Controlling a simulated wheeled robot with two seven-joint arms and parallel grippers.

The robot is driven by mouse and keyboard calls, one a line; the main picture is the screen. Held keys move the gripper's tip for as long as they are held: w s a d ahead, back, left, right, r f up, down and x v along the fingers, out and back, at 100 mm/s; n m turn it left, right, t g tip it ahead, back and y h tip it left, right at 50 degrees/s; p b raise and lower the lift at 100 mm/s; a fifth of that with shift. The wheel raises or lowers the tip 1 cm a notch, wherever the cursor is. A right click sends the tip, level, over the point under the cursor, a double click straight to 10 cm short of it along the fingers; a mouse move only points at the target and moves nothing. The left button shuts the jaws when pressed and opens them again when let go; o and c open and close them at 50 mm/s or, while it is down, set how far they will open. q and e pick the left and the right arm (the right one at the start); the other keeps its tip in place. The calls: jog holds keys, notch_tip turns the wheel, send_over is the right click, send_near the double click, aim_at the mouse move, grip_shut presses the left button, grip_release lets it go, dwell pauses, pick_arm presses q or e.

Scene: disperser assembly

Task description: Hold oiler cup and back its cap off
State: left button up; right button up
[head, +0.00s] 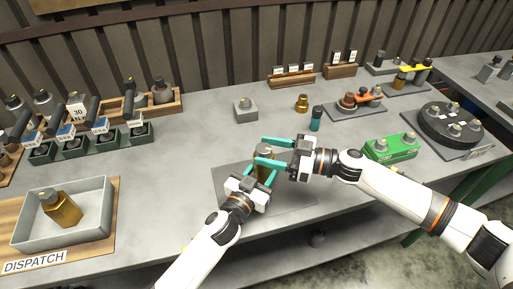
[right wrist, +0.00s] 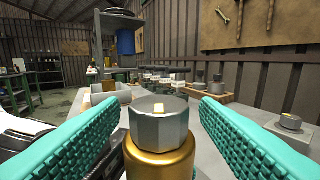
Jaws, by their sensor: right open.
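The oiler cup is a gold cylinder (head: 264,153) standing upright over the grey mat, partly hidden by my grippers. In the right wrist view its gold body (right wrist: 160,158) carries a grey faceted cap (right wrist: 160,122). My right gripper (head: 261,151) is open, with one teal finger on each side of the cap; in the right wrist view gaps show between the cap and both fingers. My left gripper (head: 256,177) comes in from the front, low at the cup's body, and appears closed around it. Its contact with the cup is mostly hidden.
A grey tray (head: 104,213) at left holds another gold cup with a grey cap (head: 62,208). Behind my grippers stand a grey block (head: 245,109), small brass parts (head: 302,103) and a teal-dark bottle (head: 316,119). A green box (head: 391,148) and a round dark fixture (head: 451,124) are right.

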aim_at(258, 155)
jog(key=shift+x, duration=1.7)
jog(key=c, duration=1)
jog(key=n+g, duration=0.2)
jog(key=g, duration=0.1)
jog(key=n+g, duration=0.2)
jog(key=g, duration=0.1)
jog(key=n+g, duration=0.2)
jog(key=g, duration=0.1)
jog(key=shift+s+g+h, duration=0.3)
jog(key=shift+s, duration=0.1)
jog(key=shift+s+d+f+n+g+h, duration=0.1)
jog(key=shift+n+g+h, duration=0.55)
jog(key=shift+n+g, duration=0.45)
jog(key=shift+s+n+g+h, duration=0.1)
jog(key=shift+n+g+h, duration=0.65)
jog(key=shift+g, duration=0.65)
jog(key=shift+n, duration=0.25)
jog(key=shift+s+d+n+g+h, duration=0.1)
jog(key=shift+s+n+g+h, duration=0.1)
jog(key=shift+n+g+h, duration=0.3)
